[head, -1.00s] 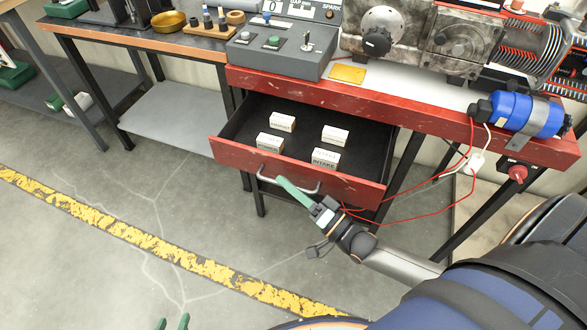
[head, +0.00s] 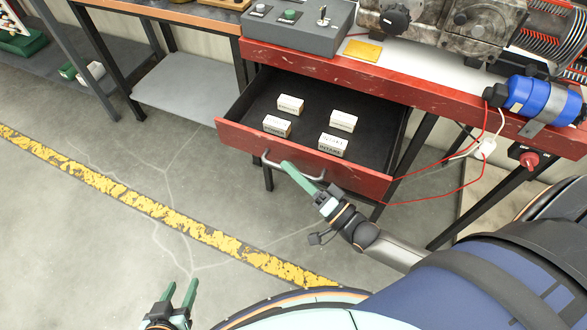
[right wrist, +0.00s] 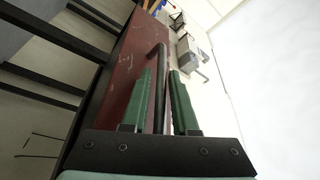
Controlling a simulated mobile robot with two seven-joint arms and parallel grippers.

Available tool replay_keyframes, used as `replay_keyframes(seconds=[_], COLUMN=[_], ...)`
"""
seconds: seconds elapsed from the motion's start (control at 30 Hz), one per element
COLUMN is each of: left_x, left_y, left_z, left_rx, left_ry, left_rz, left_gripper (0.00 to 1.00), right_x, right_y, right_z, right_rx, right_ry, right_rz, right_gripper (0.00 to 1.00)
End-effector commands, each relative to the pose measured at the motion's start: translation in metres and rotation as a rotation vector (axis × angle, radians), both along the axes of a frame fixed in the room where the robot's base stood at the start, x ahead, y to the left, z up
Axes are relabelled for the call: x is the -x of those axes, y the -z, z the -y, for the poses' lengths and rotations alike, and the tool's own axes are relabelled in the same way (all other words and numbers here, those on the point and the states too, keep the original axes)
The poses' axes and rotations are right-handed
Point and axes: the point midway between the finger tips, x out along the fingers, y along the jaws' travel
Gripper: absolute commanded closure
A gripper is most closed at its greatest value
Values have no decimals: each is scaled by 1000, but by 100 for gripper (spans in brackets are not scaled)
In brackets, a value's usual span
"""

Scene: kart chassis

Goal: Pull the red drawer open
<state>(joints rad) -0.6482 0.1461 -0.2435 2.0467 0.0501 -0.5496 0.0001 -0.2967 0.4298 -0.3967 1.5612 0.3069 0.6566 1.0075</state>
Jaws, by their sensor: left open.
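The red drawer (head: 300,157) is pulled out from under the red workbench, and its dark inside shows. Several small white boxes (head: 290,104) lie in it. My right gripper (head: 288,169) is at the curved grey handle on the drawer front. In the right wrist view the handle bar (right wrist: 161,80) lies between the two green fingers (right wrist: 162,100), which are close together along it. The exact contact is hard to see. My left gripper (head: 181,290) is open and empty low in the head view, above the floor and away from the drawer.
The workbench's red edge (head: 330,72) carries a grey control box (head: 300,22), a yellow card (head: 363,50) and a blue cylinder (head: 538,100). Red wires (head: 440,198) hang right of the drawer. The floor in front is clear, with a worn yellow stripe (head: 165,212).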

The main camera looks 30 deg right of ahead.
Motion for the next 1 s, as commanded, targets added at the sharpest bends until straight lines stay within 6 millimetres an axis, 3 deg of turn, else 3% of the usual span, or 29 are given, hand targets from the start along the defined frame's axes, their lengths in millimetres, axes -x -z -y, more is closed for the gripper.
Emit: replay_keyframes(seconds=[0.27, 0.7, 1.0], left_x=[0, 0, -1], left_y=[-1, -1, -1], left_z=[0, 0, 0], left_rx=[0, 0, 1], left_ry=[0, 0, -1], left_rz=[0, 1, 1], left_gripper=[50, 50, 50], right_x=[16, 97, 114], right_y=[4, 23, 26], right_z=[7, 39, 46], right_rx=[3, 1, 0], right_ry=[-1, 0, 1], right_rz=[-3, -3, 0], right_gripper=[73, 73, 73])
